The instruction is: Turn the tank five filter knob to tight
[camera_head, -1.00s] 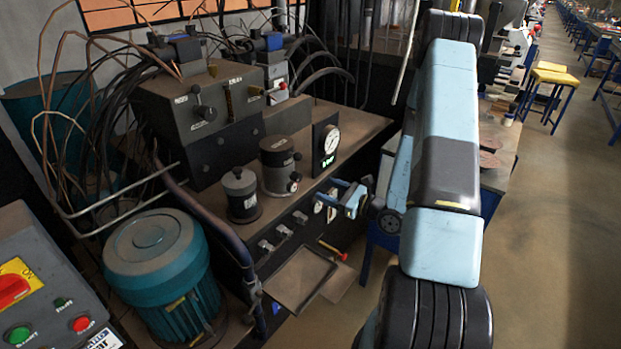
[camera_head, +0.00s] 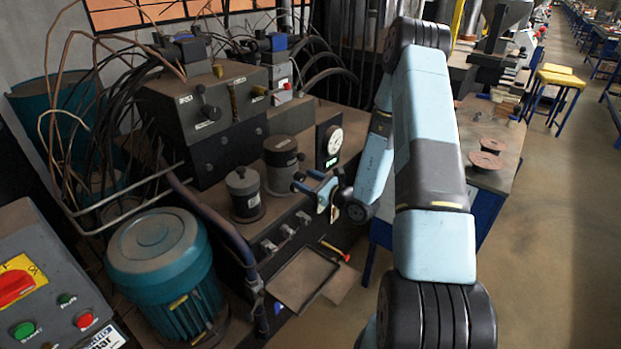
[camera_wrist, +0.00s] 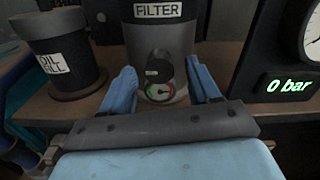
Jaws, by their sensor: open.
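The filter canister (camera_head: 282,163) is a dark cylinder on the bench of the hydraulic unit. In the wrist view the canister (camera_wrist: 160,35) carries a white FILTER label. Its dark round knob (camera_wrist: 158,67) sits low on the front, above a small round indicator (camera_wrist: 160,91) with red and green parts. My gripper (camera_wrist: 161,82) is open, with one blue finger on each side of the knob and indicator. I cannot tell whether either finger touches the knob. In the head view my gripper (camera_head: 311,187) is right in front of the canister's lower front.
An oil fill canister (camera_wrist: 62,62) stands left of the filter. A gauge box (camera_head: 328,146) stands close on the right, and its display (camera_wrist: 289,86) reads 0 bar. Several small bench-front switches (camera_head: 270,245) and a tray (camera_head: 303,277) lie below my gripper.

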